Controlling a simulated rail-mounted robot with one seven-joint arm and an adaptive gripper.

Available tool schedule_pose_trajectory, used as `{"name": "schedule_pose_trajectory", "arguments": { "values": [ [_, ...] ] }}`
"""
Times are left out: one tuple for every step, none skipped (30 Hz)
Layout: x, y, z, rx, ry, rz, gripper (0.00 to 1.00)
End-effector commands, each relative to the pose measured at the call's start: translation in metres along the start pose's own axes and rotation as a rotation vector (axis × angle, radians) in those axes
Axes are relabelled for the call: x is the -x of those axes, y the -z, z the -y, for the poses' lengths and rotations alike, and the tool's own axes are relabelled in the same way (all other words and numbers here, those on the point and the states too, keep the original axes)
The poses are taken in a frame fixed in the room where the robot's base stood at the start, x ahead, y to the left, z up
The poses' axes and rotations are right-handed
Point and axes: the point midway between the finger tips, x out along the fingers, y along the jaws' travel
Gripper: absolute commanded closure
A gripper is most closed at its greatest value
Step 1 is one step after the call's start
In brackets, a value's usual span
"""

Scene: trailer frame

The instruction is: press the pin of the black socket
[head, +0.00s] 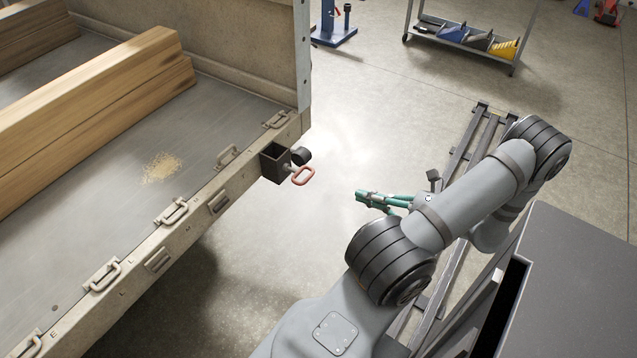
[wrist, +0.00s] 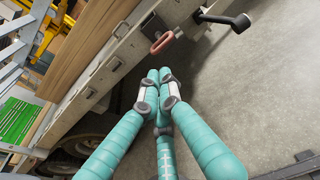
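The black socket (head: 274,164) is a square, open-topped box fixed to the outer side of the trailer edge near its corner. A pin with a red loop handle (head: 303,175) sticks out from the socket's right side. In the wrist view the red loop (wrist: 162,42) lies just beyond my fingertips, and the dark socket (wrist: 152,24) is behind it, partly out of clear sight. My teal gripper (head: 361,196) is to the right of the loop, apart from it and pointing toward it. In the wrist view its fingertips (wrist: 159,75) are together, with nothing between them.
A black round-ended bar (wrist: 225,19) projects close to the socket. Metal latches (head: 173,211) line the trailer edge (head: 215,205), and timber beams (head: 100,95) lie on its bed. The floor between my gripper and the trailer is clear. A dark cabinet (head: 575,285) stands at lower right.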

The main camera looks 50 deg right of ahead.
Motion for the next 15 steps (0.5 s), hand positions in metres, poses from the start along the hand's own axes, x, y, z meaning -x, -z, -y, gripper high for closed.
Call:
{"name": "schedule_pose_trajectory", "arguments": {
  "values": [
    [0.000, 0.000, 0.000, 0.000, -0.001, 0.000, 1.00],
    [0.000, 0.000, 0.000, 0.000, -0.001, -0.001, 1.00],
    [0.000, 0.000, 0.000, 0.000, -0.001, -0.001, 1.00],
    [0.000, 0.000, -0.001, 0.000, -0.002, -0.001, 1.00],
    [0.000, 0.000, -0.001, 0.000, -0.002, -0.001, 1.00],
    [-0.001, 0.000, -0.001, 0.000, -0.002, -0.001, 1.00],
    [-0.001, 0.000, -0.001, 0.000, -0.003, -0.001, 1.00],
    [-0.002, 0.000, -0.001, 0.000, -0.003, -0.001, 1.00],
    [-0.004, 0.000, -0.001, -0.001, -0.005, -0.001, 1.00],
    [-0.007, 0.000, -0.001, -0.001, -0.005, -0.001, 1.00],
    [-0.010, 0.000, -0.001, -0.001, -0.005, -0.001, 1.00],
    [-0.015, 0.000, -0.002, 0.000, -0.007, 0.000, 1.00],
    [-0.019, 0.000, -0.002, -0.001, -0.008, 0.000, 1.00],
    [-0.024, 0.000, -0.002, -0.002, -0.008, 0.000, 1.00],
    [-0.031, 0.000, -0.002, -0.002, -0.008, -0.001, 1.00]
  ]
}}
